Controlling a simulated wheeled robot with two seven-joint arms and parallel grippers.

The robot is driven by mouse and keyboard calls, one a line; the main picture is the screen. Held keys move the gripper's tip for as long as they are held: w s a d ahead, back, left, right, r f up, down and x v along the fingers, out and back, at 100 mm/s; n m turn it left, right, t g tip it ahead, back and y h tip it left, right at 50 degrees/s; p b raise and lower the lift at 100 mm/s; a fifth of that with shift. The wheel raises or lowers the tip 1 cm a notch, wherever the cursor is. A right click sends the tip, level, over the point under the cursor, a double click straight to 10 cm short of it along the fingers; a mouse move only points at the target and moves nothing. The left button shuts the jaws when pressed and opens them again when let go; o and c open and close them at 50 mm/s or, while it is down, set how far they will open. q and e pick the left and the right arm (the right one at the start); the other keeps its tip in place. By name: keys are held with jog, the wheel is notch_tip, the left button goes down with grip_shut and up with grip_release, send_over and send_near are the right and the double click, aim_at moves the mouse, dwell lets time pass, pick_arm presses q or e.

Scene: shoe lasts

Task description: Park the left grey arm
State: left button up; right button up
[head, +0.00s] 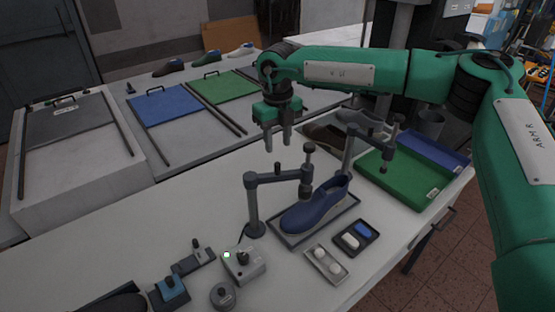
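The left grey arm (278,178) stands on a post left of the blue shoe (315,207). It reaches right from its post, and its knobbed end (307,178) is over the shoe. The shoe sits on a dark tray (335,222). A second grey arm (372,139) stands behind the shoe and points right, its end over the green tray. My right gripper (277,140) hangs above and behind the left grey arm, fingers down, apart and empty. It does not appear to touch anything. My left gripper is not in view.
A control box (244,262) with a lit green light stands in front of the left post. Small pad trays (326,264) lie before the shoe. A green tray (405,178) and blue tray (435,147) are at right.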

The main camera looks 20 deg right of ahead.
aim_at(277, 163)
notch_tip(277, 163, down, 8)
jog(key=shift+f+p, duration=0.1)
jog(key=shift+p, duration=1.1)
jog(key=shift+c, duration=0.2)
grip_shut()
